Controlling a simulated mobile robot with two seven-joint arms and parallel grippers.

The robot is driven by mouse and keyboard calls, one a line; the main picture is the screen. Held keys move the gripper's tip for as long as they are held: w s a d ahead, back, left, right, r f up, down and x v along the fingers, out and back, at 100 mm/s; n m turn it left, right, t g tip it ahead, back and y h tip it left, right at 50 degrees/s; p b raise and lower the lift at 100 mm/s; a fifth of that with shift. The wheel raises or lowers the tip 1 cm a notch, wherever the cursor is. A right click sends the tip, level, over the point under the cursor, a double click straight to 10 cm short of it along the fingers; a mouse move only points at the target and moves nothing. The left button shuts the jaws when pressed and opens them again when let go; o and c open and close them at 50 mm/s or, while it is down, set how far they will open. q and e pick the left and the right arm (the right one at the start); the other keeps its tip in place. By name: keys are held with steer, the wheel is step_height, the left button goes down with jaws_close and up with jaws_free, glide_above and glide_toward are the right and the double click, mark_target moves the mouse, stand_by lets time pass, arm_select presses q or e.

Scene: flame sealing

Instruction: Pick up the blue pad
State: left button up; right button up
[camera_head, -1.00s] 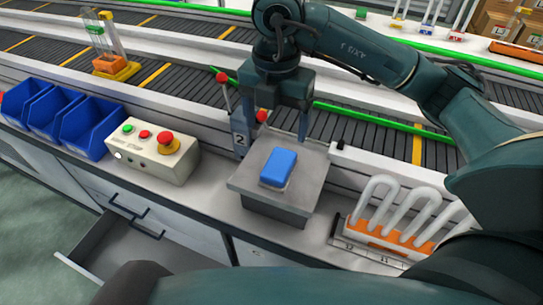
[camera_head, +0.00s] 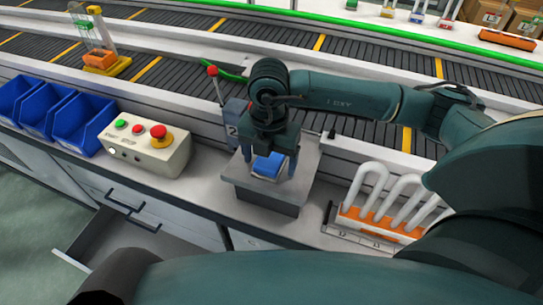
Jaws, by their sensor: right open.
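The blue pad (camera_head: 268,165) lies on top of a grey metal block (camera_head: 262,199) on the workbench. My right gripper (camera_head: 268,170) is directly over the pad, pointing down, with one finger on each side of it. The fingers are open, and I cannot tell whether they touch the pad. The gripper body hides the far part of the pad. My left gripper is not in view.
A control box (camera_head: 147,147) with several buttons stands left of the block, with blue bins (camera_head: 80,122) beyond it. A rack with white curved tubes (camera_head: 378,218) is at the right. A lever with a red knob (camera_head: 212,71) stands behind the block. A drawer (camera_head: 108,242) is open below.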

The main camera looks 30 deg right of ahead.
steer(key=shift+c, duration=0.2)
steer(key=c, duration=1)
step_height(320, 180, up, 10)
steer(key=shift+r, duration=0.1)
steer(key=shift+c, duration=0.2)
steer(key=o, duration=0.3)
steer(key=shift+c, duration=0.9)
